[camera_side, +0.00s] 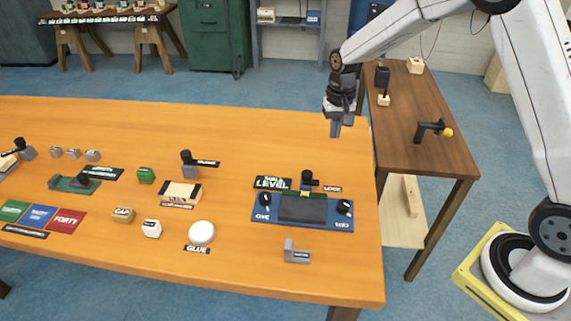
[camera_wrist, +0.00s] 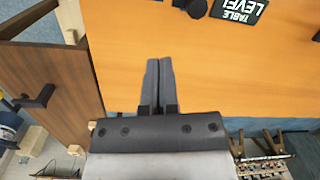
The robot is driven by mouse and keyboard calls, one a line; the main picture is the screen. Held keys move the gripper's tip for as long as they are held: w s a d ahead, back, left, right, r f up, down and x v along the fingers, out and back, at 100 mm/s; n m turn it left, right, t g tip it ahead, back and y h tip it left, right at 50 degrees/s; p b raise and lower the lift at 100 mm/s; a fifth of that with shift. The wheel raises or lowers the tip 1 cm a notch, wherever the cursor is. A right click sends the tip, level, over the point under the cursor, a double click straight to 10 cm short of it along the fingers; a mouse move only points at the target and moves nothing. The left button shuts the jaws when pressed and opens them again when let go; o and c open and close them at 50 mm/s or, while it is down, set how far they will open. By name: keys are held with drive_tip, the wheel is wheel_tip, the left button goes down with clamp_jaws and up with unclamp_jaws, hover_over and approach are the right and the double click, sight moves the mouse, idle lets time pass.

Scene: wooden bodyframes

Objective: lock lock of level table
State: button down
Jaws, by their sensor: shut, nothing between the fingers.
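The level table (camera_side: 318,222) is a blue base with a dark plate and a black knob at each side, near the right end of the orange workbench. Its lock (camera_side: 307,177) is a black upright knob at the back edge, beside a "LOCK" label (camera_side: 333,188). A black round knob, probably the lock, shows partly there (camera_wrist: 196,8). My gripper (camera_side: 335,133) is shut and empty, above the bench's back right area, apart from the lock.
A grey block (camera_side: 297,252) stands in front of the level table. A white round glue item (camera_side: 201,232) and several small blocks lie to the left. A brown side table (camera_side: 420,120) with a black handle stands right of the bench. The bench's back area is clear.

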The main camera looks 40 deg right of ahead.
sight(318, 173)
drive_tip(key=w+d+f+m+g+y, duration=0.1)
drive_tip(key=w+d+f+m, duration=0.1)
drive_tip(key=w+f, duration=0.3)
drive_tip(key=shift+w+d+m+g, duration=0.35)
drive_tip(key=shift+w+m, duration=0.25)
drive_tip(key=shift+w, duration=0.55)
drive_tip(key=shift+f, duration=0.25)
drive_tip(key=x, duration=1)
drive_tip(key=shift+s+a+r, duration=0.15)
drive_tip(key=shift+s+a, duration=1.2)
drive_tip(key=shift+a, duration=0.05)
